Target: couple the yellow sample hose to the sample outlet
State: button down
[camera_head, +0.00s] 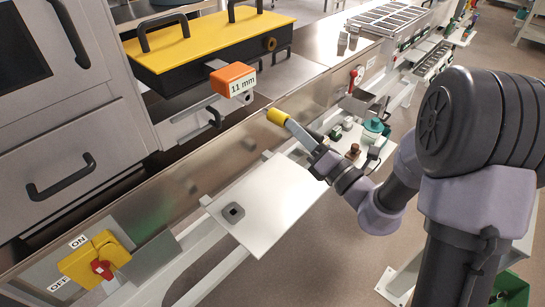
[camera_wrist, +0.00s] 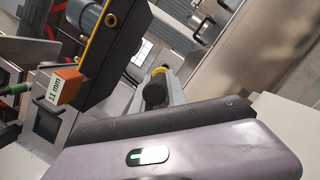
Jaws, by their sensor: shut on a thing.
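My gripper (camera_head: 288,123) is shut on a yellow cylindrical piece (camera_head: 277,116), which looks like the end of the yellow sample hose. It is held in the air past the far edge of the metal shelf. In the wrist view it shows as a yellow rim with a dark round body (camera_wrist: 154,94) between the fingers. No trailing hose can be made out. A round brass-coloured port (camera_head: 269,44) on the end of the black box, possibly the sample outlet, is apart from the held piece.
An orange block marked "11 mm" (camera_head: 233,79) stands near the held piece. The black box has a yellow lid (camera_head: 205,40) with handles. A yellow switch (camera_head: 95,258) is at front left. Small fittings (camera_head: 352,150) crowd the bench beyond.

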aim_at(273, 114)
jog(key=shift+w+d+r+h, duration=0.1)
jog(key=shift+w+d+h, duration=0.1)
jog(key=shift+d+h, duration=0.15)
jog(key=shift+s+d+m, duration=0.1)
jog(key=shift+s+m, duration=0.05)
jog(key=shift+m, duration=0.15)
jog(key=shift+w+a+p, duration=0.75)
jog(key=shift+w+a, duration=0.15)
jog(key=shift+a, duration=0.25)
jog(key=shift+w+a+p, duration=0.7)
jog(key=shift+w+a, duration=0.15)
jog(key=shift+a, duration=0.3)
jog(key=shift+p, duration=0.3)
jog(key=shift+a+f+p+x, duration=0.15)
jog(key=shift+p+x, duration=0.3)
jog(key=shift+x, duration=0.4)
jog(key=shift+a+f+p+x, duration=0.1)
jog(key=shift+p+x, duration=0.3)
jog(key=shift+x, duration=0.45)
jog(key=c, duration=1.3)
grip_release()
jog(key=shift+s, duration=0.15)
jog(key=shift+o, duration=0.2)
